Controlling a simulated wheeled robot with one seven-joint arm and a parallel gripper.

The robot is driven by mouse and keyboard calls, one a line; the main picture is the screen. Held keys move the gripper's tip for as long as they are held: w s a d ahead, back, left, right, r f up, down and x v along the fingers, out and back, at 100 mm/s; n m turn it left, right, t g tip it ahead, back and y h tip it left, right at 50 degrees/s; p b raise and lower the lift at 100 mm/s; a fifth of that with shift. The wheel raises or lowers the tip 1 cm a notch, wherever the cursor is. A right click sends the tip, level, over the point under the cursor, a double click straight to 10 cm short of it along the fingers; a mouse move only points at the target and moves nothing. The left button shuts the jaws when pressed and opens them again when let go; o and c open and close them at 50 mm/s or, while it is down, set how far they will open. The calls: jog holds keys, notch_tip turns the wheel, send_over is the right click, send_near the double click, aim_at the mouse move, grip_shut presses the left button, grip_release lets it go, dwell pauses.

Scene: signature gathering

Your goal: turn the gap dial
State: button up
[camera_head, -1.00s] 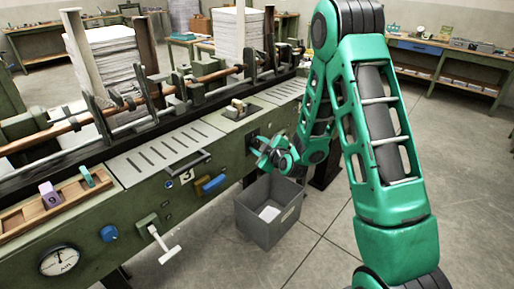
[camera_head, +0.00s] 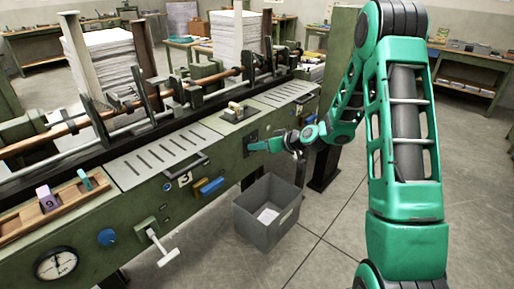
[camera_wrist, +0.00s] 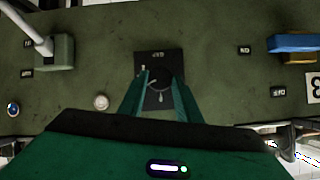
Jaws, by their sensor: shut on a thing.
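The gap dial (camera_wrist: 160,73) is a round black knob with a light pointer mark, on a dark square plate with an upside-down label. In the wrist view it sits between the two green fingers of my gripper (camera_wrist: 159,84), which is shut on it. In the head view, my gripper (camera_head: 258,146) reaches the dark dial plate (camera_head: 250,137) on the front of the green machine (camera_head: 150,205). The knob itself is hidden there by the fingers.
A grey bin (camera_head: 262,225) stands on the floor below my gripper. A blue handle (camera_head: 211,186) and a T-shaped lever (camera_head: 162,245) stick out from the machine front.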

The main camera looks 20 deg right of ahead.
jog(key=m+y, duration=0.1)
jog(key=m+g+y, duration=0.1)
jog(key=d+f+m+y, duration=0.1)
jog(key=shift+m, duration=0.3)
jog(key=shift+a+r+g, duration=0.1)
jog(key=shift+g, duration=0.2)
dwell(0.4)
jog(key=o, duration=1)
jog(key=shift+w+y, duration=0.1)
jog(key=shift+y, duration=0.2)
jog(key=shift+o, duration=0.2)
jog(key=shift+r, duration=0.1)
jog(key=v, duration=1)
jog(key=shift+s+d, duration=0.2)
jog(key=shift+d, duration=0.05)
